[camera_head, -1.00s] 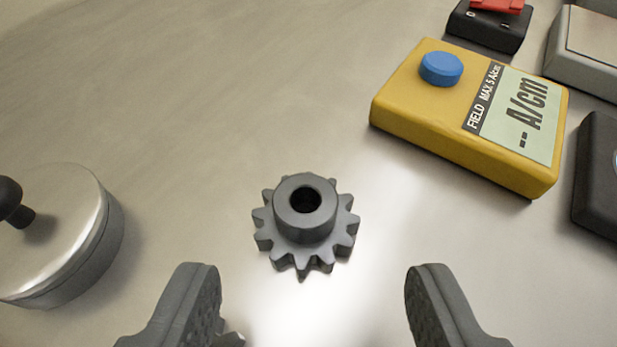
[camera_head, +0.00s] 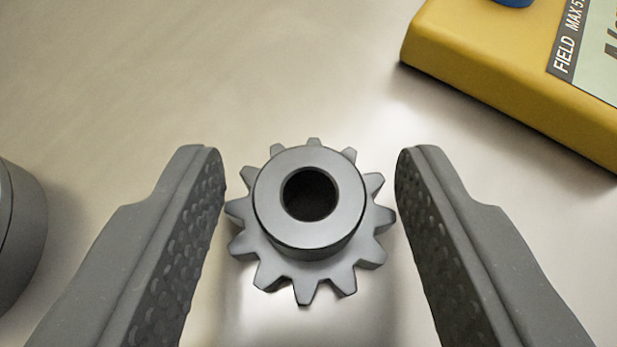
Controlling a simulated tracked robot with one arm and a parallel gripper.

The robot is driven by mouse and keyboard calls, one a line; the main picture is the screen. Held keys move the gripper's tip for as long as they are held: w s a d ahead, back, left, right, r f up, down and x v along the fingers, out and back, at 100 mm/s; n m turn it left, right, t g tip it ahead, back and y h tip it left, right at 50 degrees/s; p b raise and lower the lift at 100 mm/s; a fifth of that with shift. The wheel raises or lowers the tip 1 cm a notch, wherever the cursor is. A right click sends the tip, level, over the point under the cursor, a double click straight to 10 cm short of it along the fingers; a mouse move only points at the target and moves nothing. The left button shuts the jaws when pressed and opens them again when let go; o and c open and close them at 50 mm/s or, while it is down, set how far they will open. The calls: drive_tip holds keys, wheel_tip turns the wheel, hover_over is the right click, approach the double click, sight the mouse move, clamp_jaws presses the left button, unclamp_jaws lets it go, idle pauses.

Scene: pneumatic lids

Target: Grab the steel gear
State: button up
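The steel gear (camera_head: 310,262) is grey, with teeth around its rim and a raised round hub with a dark hole. It lies flat on the pale surface in the middle of the view, hub up. My gripper (camera_head: 309,160) is open, with one textured finger on each side of the gear. A narrow gap shows between the gear's teeth and each finger, so the gear is not visibly gripped.
A yellow field meter (camera_head: 490,80) with a blue knob lies at the upper right, beyond the right finger. A grey round lidded object (camera_head: 22,235) is cut off at the left edge. The surface (camera_head: 200,70) beyond the gear is clear.

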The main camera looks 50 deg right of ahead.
drive_tip(key=shift+c, duration=0.8)
drive_tip(key=shift+r, duration=0.1)
